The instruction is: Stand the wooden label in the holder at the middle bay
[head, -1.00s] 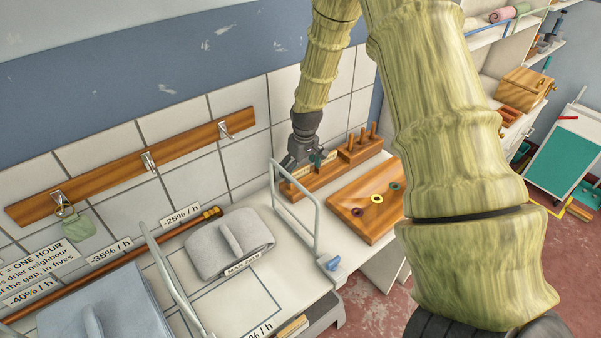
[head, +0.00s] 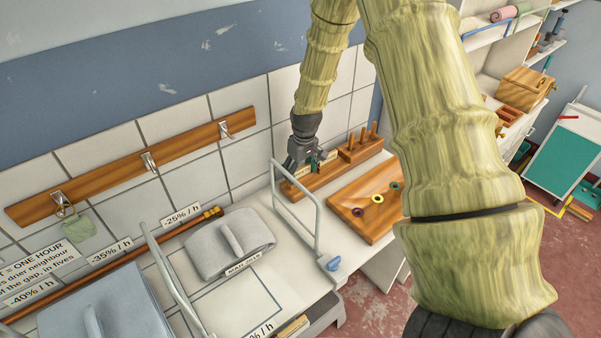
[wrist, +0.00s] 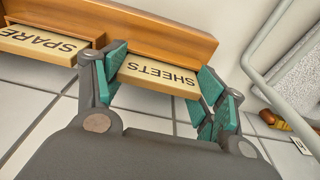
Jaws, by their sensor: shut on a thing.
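My gripper (wrist: 168,90) is shut on a pale wooden label reading SHEETS (wrist: 158,76), with a teal pad at each end of it. The label is at the long brown wooden rack (wrist: 170,36), and I cannot tell whether it is clear of its slot. A second label reading SPARE (wrist: 40,44) sits in the rack beside it. In the head view my gripper (head: 305,158) is at the left part of the rack (head: 325,180), near the tiled wall, and mostly hides the held label. I cannot make out the middle bay's holder clearly.
White tube rails (head: 297,205) stand between the rack and a grey folded cloth (head: 230,245) tagged MAR 2018. A hook rail (head: 140,165) is on the wall. An outlined counter area (head: 235,300) is bare.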

